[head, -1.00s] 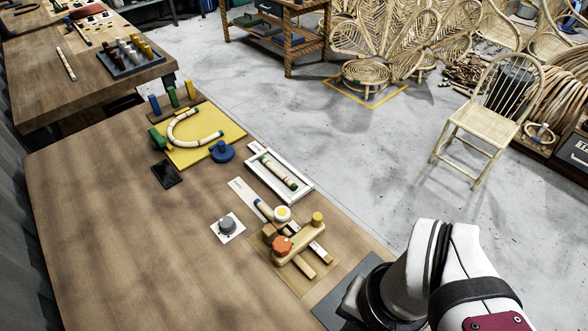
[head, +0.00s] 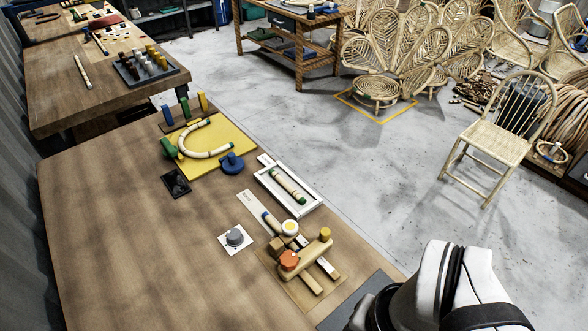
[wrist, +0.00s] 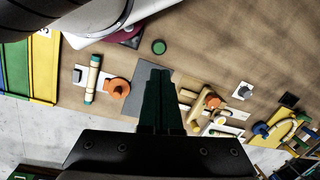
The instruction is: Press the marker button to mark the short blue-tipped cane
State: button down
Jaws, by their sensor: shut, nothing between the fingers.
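In the head view the blue-tipped cane (head: 271,222) lies on a pale measuring strip on the table. Its near part runs beneath a wooden jig (head: 314,254) with an orange knob (head: 289,260). A round white button with a yellow centre (head: 290,227) sits beside the cane at the jig; it appears to be the marker button. My gripper (wrist: 160,80) is shut and empty in the wrist view, above a grey mat (wrist: 142,88). The jig (wrist: 204,104) lies to its right there, apart from it. My gripper is out of the head view; only my arm shows at lower right.
A grey knob on a white plate (head: 235,237) stands left of the jig. A white tray (head: 311,203) holds a green-tipped cane (head: 288,186). A yellow board (head: 236,139) with a bent cane is farther back. The table's left front is clear.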

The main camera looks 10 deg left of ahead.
jog(key=w+r+n, duration=0.3)
jog(key=w, duration=0.3)
jog(key=n+h, duration=0.2)
jog(key=n, duration=1)
send_over(290, 226)
jog(key=shift+a+f, duration=0.1)
jog(key=shift+f, duration=0.6)
notch_tip(290, 226, down, 14)
jog(key=shift+f, duration=0.1)
jog(key=shift+f, duration=1.1)
